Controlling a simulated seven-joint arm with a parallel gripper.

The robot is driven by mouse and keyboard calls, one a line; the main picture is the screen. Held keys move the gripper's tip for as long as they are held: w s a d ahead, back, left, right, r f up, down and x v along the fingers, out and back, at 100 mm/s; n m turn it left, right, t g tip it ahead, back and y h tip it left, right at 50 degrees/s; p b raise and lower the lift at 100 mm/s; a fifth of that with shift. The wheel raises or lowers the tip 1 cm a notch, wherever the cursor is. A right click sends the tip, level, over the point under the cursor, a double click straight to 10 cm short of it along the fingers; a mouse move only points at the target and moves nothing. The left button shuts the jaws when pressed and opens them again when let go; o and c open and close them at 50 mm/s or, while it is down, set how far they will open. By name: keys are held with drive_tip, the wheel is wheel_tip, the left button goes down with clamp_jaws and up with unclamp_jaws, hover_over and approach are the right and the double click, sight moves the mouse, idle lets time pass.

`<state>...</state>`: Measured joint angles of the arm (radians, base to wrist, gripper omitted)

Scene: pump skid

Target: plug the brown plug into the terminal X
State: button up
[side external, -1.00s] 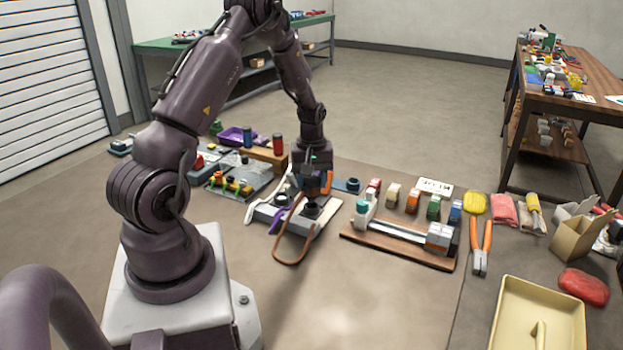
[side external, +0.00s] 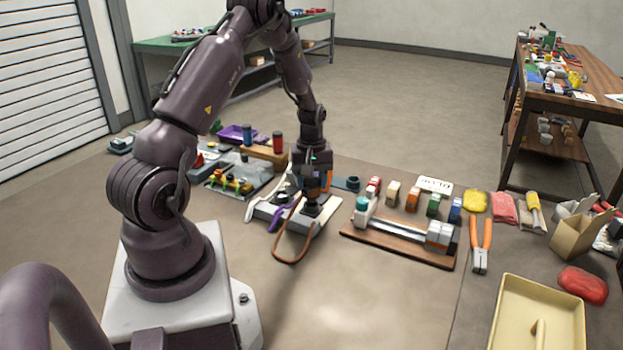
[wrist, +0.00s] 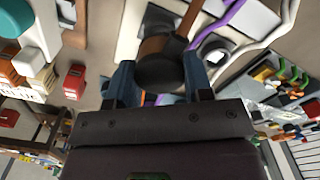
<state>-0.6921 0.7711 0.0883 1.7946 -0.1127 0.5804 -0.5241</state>
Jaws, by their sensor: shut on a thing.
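My gripper (side external: 313,190) is shut on the brown plug (wrist: 158,65), which sits between the two blue-grey fingers in the wrist view. In the side view the plug (side external: 312,188) is upright, right over the dark round socket (side external: 312,209) on the right part of the white terminal block (side external: 262,212). Its lower end is close to or touching the socket; I cannot tell whether it is inside. The plug's brown cable (side external: 275,250) hangs in a loop in front of the block. No letter X is legible on the block.
A purple cable (side external: 276,218) and a white cable lie on the block's left part. A wooden board with a rail and blocks (side external: 400,240) stands close on the right. A grey panel with coloured fittings (side external: 232,183) is at the left.

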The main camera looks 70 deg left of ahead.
drive_tip(key=shift+f, duration=1.35)
drive_tip(key=o, duration=1.1)
wheel_tip(320, 180, up, 13)
